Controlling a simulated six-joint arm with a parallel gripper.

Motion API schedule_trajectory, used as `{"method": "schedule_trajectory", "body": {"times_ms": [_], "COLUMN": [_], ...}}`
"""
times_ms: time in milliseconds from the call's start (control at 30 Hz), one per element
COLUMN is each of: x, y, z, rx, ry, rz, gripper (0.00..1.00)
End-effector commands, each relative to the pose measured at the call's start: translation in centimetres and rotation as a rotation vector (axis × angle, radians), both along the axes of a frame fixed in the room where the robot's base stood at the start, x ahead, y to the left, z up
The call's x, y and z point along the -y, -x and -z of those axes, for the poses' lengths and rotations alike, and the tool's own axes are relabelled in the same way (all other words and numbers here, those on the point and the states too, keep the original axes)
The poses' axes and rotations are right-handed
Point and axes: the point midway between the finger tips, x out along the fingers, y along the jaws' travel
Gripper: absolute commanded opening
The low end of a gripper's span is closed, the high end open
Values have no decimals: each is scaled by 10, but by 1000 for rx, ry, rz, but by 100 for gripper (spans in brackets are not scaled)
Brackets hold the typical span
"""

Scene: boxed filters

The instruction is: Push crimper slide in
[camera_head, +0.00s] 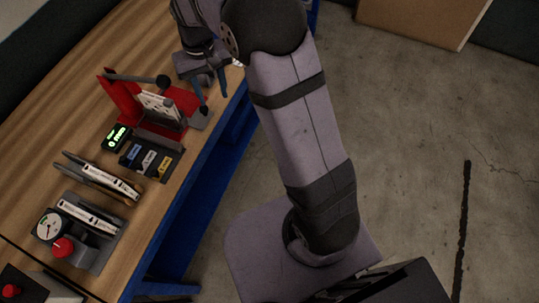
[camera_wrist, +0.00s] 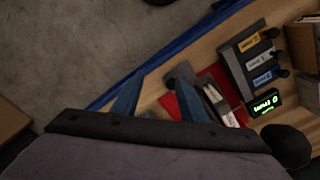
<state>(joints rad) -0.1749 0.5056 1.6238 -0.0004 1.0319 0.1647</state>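The red crimper (camera_head: 124,95) stands on the wooden bench, with a white labelled piece (camera_head: 160,108) upright in it and a bar ending in a black knob (camera_head: 163,81) over it. A grey plate (camera_head: 201,120) shows at its right side, near the bench edge; I cannot tell whether this is the slide. My gripper (camera_head: 213,102) is beside the crimper's right side, fingers pointing down. In the wrist view my gripper (camera_wrist: 158,82) has its blue fingers apart with nothing clearly between them. The red crimper (camera_wrist: 170,107) is partly hidden behind the right finger.
A dark rack with several labelled blocks (camera_head: 150,160) and a green-lit display (camera_head: 116,138) stand nearer than the crimper. Open floor (camera_head: 420,130) lies right of the bench.

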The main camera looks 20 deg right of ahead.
Motion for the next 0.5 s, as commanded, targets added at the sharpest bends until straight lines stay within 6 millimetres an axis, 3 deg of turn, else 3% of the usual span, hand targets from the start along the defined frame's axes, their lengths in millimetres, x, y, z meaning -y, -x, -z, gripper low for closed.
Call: {"method": "schedule_trajectory", "body": {"times_ms": [500], "x": [34], "y": [85], "z": [-1], "rx": [-30], "ry": [3], "rz": [-16], "gripper": [40]}}
